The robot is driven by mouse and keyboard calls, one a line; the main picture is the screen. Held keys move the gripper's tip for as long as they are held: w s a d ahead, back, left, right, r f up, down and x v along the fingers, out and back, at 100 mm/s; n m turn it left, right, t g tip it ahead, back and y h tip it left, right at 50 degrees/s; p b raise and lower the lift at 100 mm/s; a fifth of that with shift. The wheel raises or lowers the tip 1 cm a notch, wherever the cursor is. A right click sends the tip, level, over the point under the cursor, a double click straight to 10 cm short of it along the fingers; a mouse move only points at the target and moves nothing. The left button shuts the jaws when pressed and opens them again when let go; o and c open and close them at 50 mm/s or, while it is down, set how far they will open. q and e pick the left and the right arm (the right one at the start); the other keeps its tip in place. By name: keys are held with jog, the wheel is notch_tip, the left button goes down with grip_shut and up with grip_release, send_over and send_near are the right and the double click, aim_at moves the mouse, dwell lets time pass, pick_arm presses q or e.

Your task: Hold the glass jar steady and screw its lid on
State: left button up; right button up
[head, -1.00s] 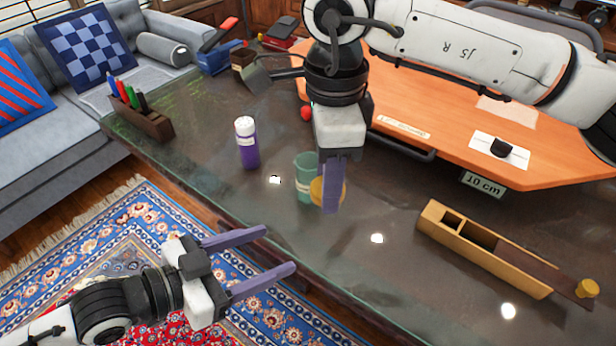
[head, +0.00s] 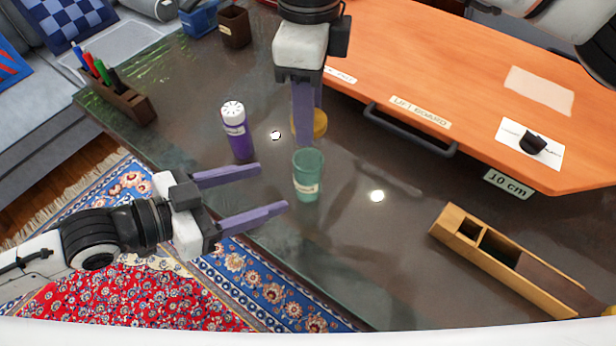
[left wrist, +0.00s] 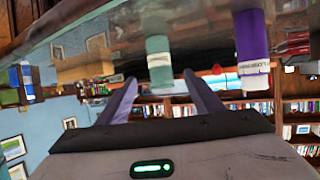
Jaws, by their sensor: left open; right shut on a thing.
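The green glass jar (head: 308,175) stands upright on the dark glossy table, with a pale label on its side. My left gripper (head: 273,188) is open and empty, its fingertips pointing at the jar from the left, a short gap away. In the left wrist view the jar (left wrist: 159,62) shows upside down, beyond and between the spread fingers (left wrist: 160,79). My right gripper (head: 307,140) points down just behind the jar in the head view, shut on the round golden lid (head: 320,124). The lid is apart from the jar; the fingers partly hide it.
A purple bottle with a white top (head: 236,132) stands just left of the jar, near the left gripper's upper finger. A long wooden box (head: 455,245) lies at right. An orange board (head: 440,75) with a black handle fills the back. Bare table lies right of the jar.

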aim_at(297, 179)
pick_arm(q)
jog(key=x, duration=1.1)
jog(key=shift+w+d, duration=0.2)
jog(key=shift+w, duration=0.05)
grip_shut()
pick_arm(e)
jog(key=shift+f, duration=2.5)
jog(key=shift+f, duration=0.85)
jog(key=shift+f, duration=0.6)
